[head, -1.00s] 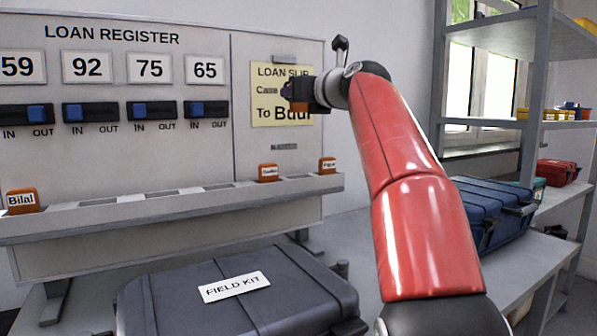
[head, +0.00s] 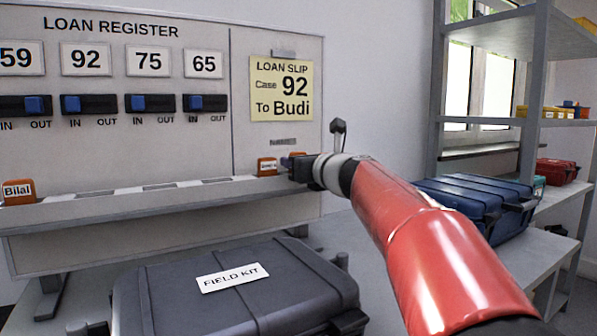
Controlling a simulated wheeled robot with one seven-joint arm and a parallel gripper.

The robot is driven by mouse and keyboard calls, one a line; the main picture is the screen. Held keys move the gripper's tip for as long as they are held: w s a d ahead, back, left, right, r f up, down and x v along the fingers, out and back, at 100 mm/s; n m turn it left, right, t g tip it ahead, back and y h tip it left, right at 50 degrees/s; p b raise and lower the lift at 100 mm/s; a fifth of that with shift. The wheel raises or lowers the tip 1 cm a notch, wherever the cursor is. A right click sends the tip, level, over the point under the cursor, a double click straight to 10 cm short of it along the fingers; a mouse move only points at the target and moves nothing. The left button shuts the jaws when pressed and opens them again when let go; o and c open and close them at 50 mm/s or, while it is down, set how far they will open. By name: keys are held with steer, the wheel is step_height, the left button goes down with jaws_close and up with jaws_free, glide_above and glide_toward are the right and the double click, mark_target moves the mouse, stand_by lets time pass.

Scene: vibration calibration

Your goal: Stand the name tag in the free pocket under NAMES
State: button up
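An orange name tag (head: 267,166) with small, unreadable writing stands at the right part of the ledge (head: 140,207) under the register board. Another orange tag reading "Bilal" (head: 18,192) stands at the left end. My gripper (head: 290,166) is at ledge height, just right of the middle tag and very close to it; contact cannot be made out. Its fingers are small and dark, so its opening is unclear. The right end of the ledge, where a third tag stood, is hidden behind my gripper and arm. A small label plate (head: 283,142), too blurred to read, is above.
The yellow loan slip (head: 281,90) reads Case 92, To Budi. Switch 92 (head: 85,104) has its blue slider on the IN side. A grey FIELD KIT case (head: 180,310) lies below the ledge. A blue case (head: 475,205) and grey shelving (head: 535,100) stand right.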

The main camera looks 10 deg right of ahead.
steer(key=shift+f, duration=0.3)
steer(key=shift+f, duration=0.15)
steer(key=o, duration=1)
steer(key=shift+r, duration=0.3)
steer(key=b+v, duration=0.1)
steer(key=v, duration=1.1)
steer(key=shift+s, duration=0.1)
steer(key=shift+f, duration=0.1)
